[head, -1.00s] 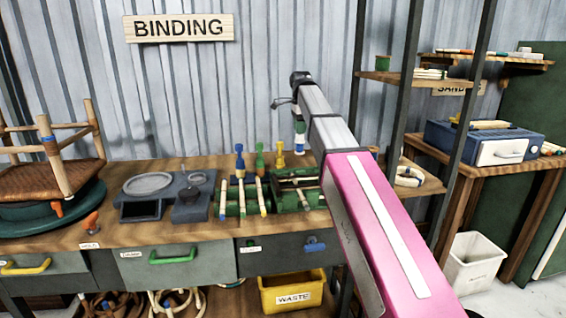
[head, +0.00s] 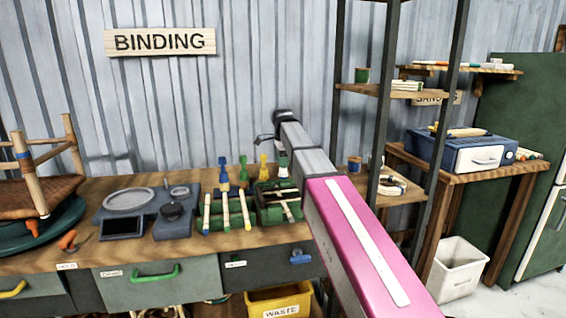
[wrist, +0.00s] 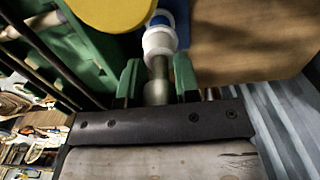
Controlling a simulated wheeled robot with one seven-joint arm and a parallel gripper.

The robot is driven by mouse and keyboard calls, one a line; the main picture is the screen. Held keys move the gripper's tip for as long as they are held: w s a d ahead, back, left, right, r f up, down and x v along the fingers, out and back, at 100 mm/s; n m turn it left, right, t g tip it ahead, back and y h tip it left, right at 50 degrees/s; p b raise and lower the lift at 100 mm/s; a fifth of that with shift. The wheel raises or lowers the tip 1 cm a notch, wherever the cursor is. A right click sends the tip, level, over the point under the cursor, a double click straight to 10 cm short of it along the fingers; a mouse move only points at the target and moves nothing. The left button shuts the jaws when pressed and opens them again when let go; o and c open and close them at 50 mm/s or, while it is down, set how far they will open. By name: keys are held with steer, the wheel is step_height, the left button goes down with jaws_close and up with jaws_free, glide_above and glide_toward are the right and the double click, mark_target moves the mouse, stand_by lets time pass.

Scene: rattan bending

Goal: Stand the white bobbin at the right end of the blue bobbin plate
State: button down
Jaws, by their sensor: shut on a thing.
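My gripper (wrist: 158,82) is shut on the white bobbin (wrist: 158,42), its green fingers on either side of the grey stem. The bobbin's white part and a blue area beyond it show past the fingertips. In the head view the white bobbin (head: 283,171) is at the right of a row of coloured bobbins, below the end of my arm. The yellow bobbin (head: 263,172) is just left of it and also shows as a large yellow disc (wrist: 112,8). The blue bobbin (head: 223,174) is farther left. The blue plate is mostly hidden; I cannot tell whether the white bobbin touches it.
Green racks with rods (head: 226,212) stand in front of the bobbins. A grey turntable device (head: 125,200) is to the left. The shelf post (head: 390,110) rises right of my arm. Bare wood bench (wrist: 245,40) shows beside the bobbin.

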steer(key=c, duration=0.8)
jaws_free()
steer(key=shift+f, duration=0.1)
steer(key=shift+c, duration=0.2)
step_height(320, 180, up, 11)
steer(key=shift+r, duration=0.65)
